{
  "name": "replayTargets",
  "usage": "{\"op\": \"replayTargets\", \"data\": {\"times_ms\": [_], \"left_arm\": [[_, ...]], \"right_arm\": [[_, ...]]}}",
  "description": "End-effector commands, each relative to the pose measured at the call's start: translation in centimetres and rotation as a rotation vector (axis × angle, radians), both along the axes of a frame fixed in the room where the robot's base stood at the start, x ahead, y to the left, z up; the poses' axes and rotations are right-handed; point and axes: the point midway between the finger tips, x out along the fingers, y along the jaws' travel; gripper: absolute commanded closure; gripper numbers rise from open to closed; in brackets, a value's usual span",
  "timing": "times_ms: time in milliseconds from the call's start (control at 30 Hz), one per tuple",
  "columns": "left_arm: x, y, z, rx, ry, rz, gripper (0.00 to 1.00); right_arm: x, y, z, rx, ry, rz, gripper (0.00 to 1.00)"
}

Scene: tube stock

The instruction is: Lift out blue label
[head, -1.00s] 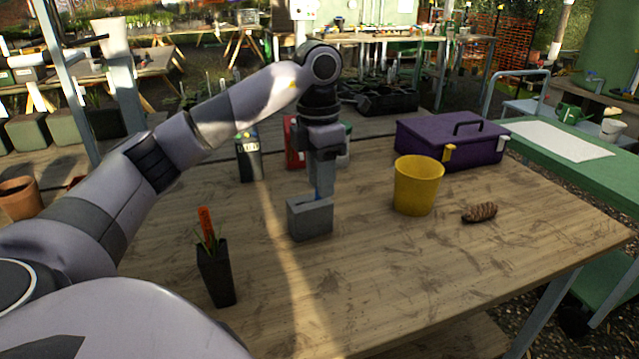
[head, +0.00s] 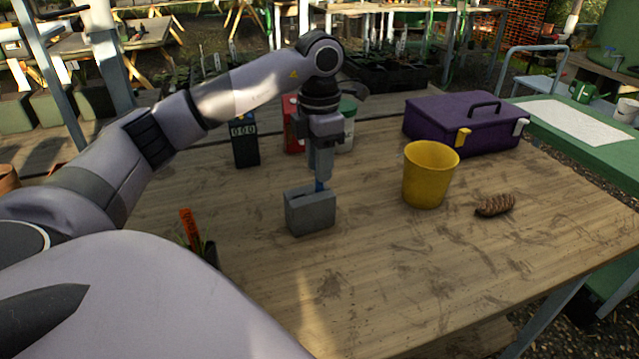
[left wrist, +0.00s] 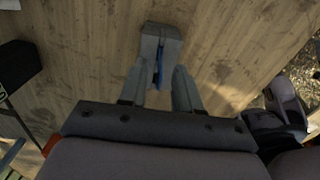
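The blue label (head: 319,186) stands upright in the slot of a small grey block (head: 311,213) on the wooden table. My right gripper is in neither view.
A yellow pot (head: 428,178), a brown cone-like object (head: 495,205) and a purple toolbox (head: 465,124) stand to the right. A dark box with digits (head: 245,143) and a red container (head: 292,128) are behind. An orange marker (head: 189,228) in a dark pot is at front left. The front middle is clear.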

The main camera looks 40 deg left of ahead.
Motion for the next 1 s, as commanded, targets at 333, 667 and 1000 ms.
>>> {"op": "replayTargets", "data": {"times_ms": [333, 667, 1000], "left_arm": [[0.0, 0.0, -2.7, 0.001, -0.002, 0.000, 0.68], [0.0, 0.0, -2.6, 0.001, 0.000, 0.000, 1.00], [0.0, 0.0, -2.5, 0.001, -0.001, 0.000, 1.00]], "right_arm": [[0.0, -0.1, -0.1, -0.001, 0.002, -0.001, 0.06], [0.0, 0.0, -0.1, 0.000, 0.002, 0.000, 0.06], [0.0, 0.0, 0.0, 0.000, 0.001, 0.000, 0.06]]}}
